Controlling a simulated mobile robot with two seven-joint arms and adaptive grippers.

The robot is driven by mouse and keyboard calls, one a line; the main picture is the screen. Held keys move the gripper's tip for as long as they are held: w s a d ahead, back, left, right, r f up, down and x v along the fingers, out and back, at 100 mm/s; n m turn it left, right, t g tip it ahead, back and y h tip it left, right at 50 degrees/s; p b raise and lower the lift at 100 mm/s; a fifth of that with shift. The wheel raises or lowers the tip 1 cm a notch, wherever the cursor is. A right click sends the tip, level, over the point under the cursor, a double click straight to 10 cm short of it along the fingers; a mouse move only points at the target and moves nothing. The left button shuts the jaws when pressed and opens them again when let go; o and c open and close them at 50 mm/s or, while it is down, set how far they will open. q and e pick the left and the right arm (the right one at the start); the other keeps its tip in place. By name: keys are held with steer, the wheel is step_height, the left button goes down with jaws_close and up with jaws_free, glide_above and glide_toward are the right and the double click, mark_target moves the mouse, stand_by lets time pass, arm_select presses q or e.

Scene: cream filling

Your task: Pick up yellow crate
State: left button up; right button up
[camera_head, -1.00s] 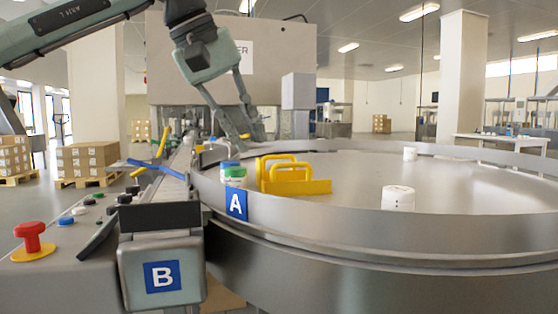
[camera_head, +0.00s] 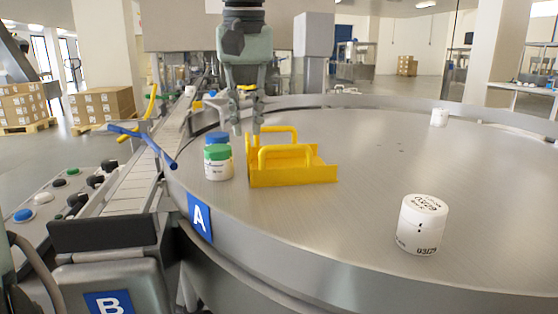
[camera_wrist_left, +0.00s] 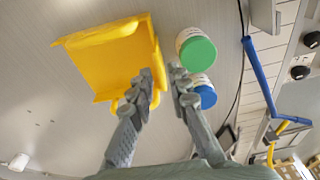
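The yellow crate (camera_head: 295,175) sits on the round metal table, with two raised handles. In the left wrist view the crate (camera_wrist_left: 108,58) is at upper left. My left gripper (camera_head: 246,130) points down at the crate's left end, close to the far handle. In the left wrist view its fingertips (camera_wrist_left: 160,74) are apart. A yellow edge shows between them, but I cannot tell whether they touch it. My right gripper is not in view.
A green-lidded jar (camera_head: 218,163) and a blue-lidded jar (camera_head: 217,139) stand just left of the crate. A white jar (camera_head: 422,225) stands front right, another (camera_head: 440,117) far right. A raised rim (camera_head: 330,270) edges the table; its middle is clear.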

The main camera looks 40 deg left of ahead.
mark_target(248, 136)
arm_select(q)
steer(key=f, duration=0.2)
steer(key=w+f, duration=0.1)
steer(key=f, duration=0.1)
steer(key=shift+a, duration=0.4)
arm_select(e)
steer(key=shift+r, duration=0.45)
arm_select(q)
steer(key=shift+c, duration=0.3)
jaws_close()
steer(key=shift+r, duration=0.25)
